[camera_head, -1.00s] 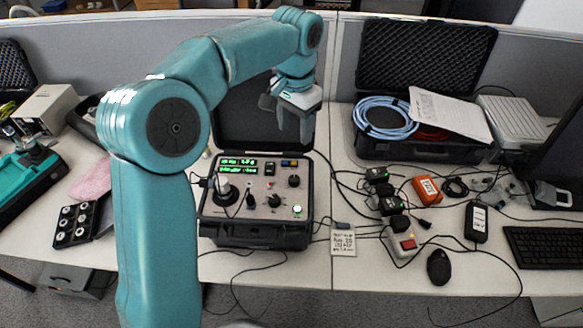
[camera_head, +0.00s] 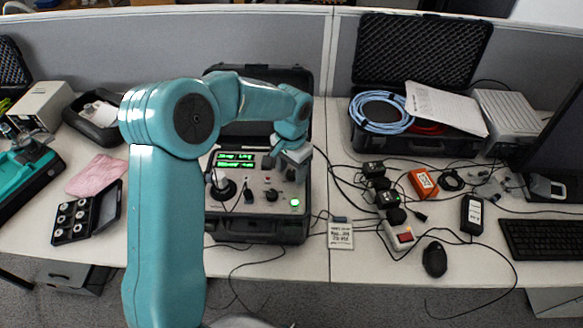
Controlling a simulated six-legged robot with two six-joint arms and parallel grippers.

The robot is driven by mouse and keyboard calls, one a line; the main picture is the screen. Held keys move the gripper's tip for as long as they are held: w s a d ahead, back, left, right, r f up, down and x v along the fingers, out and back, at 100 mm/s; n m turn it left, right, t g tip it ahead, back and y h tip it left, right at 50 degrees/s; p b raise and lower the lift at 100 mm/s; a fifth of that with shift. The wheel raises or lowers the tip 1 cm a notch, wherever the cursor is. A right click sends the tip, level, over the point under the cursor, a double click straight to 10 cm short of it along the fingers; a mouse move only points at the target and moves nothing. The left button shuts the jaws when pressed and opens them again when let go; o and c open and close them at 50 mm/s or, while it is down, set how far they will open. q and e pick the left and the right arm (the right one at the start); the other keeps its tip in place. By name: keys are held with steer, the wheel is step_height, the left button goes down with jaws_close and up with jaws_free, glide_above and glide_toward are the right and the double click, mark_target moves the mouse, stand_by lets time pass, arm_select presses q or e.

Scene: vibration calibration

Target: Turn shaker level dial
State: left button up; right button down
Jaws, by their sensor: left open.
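The shaker unit (camera_head: 230,228) is an open black case with a grey panel and green lit displays (camera_head: 236,160). A black dial (camera_head: 271,194) is at the lower middle of the panel, and a green-lit button (camera_head: 295,202) is to its right. Labels are too small to read, so I cannot tell which knob is the level dial. Contact cannot be made out. My right gripper is not in view.
A metal post on a black base (camera_head: 222,187) stands at the panel's left. The raised case lid (camera_head: 259,75) is behind my arm. Cables and a power strip (camera_head: 402,236) lie to the right.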

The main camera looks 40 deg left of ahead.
arm_select(q)
steer(key=shift+c, duration=1)
steer(key=shift+w, duration=0.1)
steer(key=c, duration=0.9)
steer(key=shift+o, duration=0.2)
steer(key=shift+f, duration=0.1)
